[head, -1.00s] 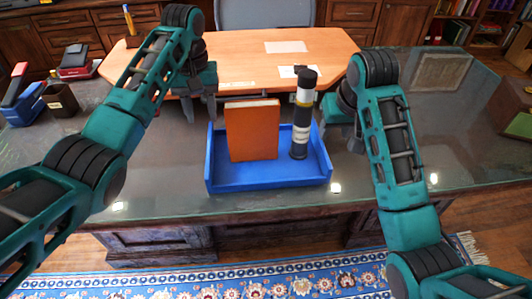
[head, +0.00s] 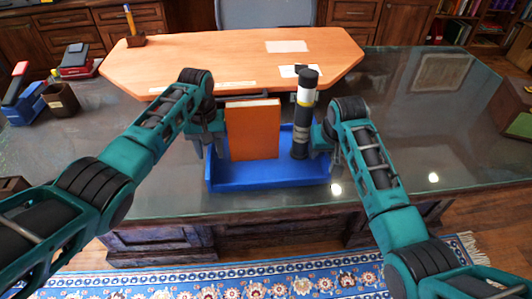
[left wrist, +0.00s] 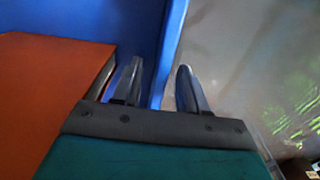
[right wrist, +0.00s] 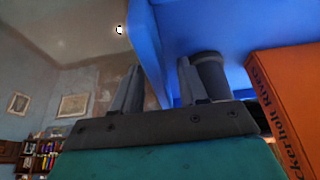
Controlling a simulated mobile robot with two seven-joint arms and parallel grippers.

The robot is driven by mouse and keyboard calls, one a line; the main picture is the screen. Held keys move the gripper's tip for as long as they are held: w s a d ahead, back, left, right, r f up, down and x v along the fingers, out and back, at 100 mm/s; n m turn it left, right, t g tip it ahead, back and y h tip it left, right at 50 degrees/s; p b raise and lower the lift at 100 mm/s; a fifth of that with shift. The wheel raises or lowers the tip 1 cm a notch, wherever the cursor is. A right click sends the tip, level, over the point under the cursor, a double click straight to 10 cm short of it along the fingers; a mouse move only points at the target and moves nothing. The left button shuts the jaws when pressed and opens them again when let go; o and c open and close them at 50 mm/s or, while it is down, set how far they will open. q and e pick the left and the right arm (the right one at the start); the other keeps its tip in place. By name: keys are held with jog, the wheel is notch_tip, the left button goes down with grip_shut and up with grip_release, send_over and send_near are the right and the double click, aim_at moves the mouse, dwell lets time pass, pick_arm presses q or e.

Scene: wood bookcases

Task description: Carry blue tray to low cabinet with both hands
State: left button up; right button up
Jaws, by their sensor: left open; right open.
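The blue tray (head: 265,178) sits on the dark glass-topped desk. An orange book (head: 253,130) stands upright in it at the left, and a black-and-white cylinder (head: 301,140) stands upright at the right. My left gripper (head: 207,148) is open at the tray's left wall; in the left wrist view its fingers (left wrist: 158,88) straddle the blue wall (left wrist: 170,45). My right gripper (head: 325,148) is open at the right wall, partly hidden by the arm; in the right wrist view its fingers (right wrist: 160,90) lie either side of the wall edge (right wrist: 152,60). The low cabinet cannot be told apart.
A wooden desk section (head: 230,60) with papers lies behind the tray. A dark box (head: 510,105) is at the right. The glass in front is clear.

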pick_arm(q)
grip_shut()
pick_arm(e)
grip_shut()
pick_arm(q)
jog(key=shift+r, duration=0.1)
pick_arm(e)
jog(key=shift+r, duration=0.1)
